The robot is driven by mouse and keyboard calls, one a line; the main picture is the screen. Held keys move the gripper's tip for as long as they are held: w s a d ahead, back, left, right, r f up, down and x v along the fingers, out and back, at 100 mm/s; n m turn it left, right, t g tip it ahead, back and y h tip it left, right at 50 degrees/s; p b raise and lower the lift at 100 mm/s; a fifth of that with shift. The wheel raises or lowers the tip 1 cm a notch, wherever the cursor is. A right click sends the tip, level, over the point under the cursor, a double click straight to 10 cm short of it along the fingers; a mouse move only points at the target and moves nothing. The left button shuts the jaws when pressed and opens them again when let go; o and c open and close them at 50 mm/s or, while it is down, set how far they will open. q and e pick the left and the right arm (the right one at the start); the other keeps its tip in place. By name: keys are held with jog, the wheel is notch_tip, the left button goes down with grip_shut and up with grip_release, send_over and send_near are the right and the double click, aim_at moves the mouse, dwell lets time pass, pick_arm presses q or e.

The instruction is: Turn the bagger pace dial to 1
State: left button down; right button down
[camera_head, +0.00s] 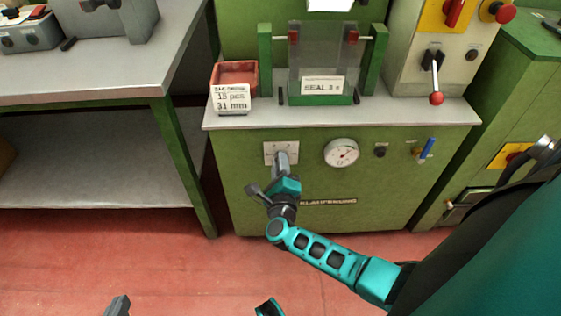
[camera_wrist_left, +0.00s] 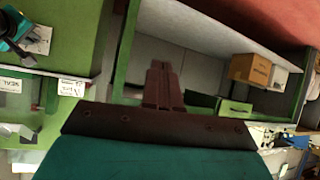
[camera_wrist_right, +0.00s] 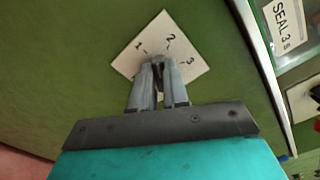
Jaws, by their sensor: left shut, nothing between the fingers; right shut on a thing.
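The bagger pace dial has a white square plate on the green cabinet front in the head view (camera_head: 270,147). In the right wrist view the plate (camera_wrist_right: 180,48) shows the marks 1, 2 and 3. My right gripper (camera_head: 282,157) is shut on the dial's knob; its fingertips (camera_wrist_right: 157,68) cover the knob and hide where it points. My left gripper (camera_wrist_left: 162,70) is shut and empty, away from the dial; part of it shows at the bottom left of the head view (camera_head: 118,306).
A round gauge (camera_head: 341,152), a black knob (camera_head: 380,150) and a blue-handled valve (camera_head: 427,148) sit right of the dial. Above are a red bin (camera_head: 234,75) and a SEAL sign (camera_head: 322,86). A grey-topped bench (camera_head: 100,77) stands left.

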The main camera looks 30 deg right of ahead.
pick_arm(q)
jog(key=shift+s+a+r+p, duration=0.2)
jog(key=shift+a+r+p, duration=0.15)
jog(key=shift+p, duration=0.45)
pick_arm(e)
jog(key=n, duration=0.6)
jog(key=shift+f, duration=0.1)
pick_arm(q)
jog(key=shift+r, duration=0.1)
pick_arm(e)
jog(key=shift+n, duration=0.3)
jog(key=c, duration=1.1)
grip_release()
pick_arm(q)
jog(key=shift+d, duration=0.1)
jog(key=shift+s, duration=0.1)
pick_arm(e)
jog(key=shift+s+a+f, duration=0.1)
jog(key=shift+a, duration=0.05)
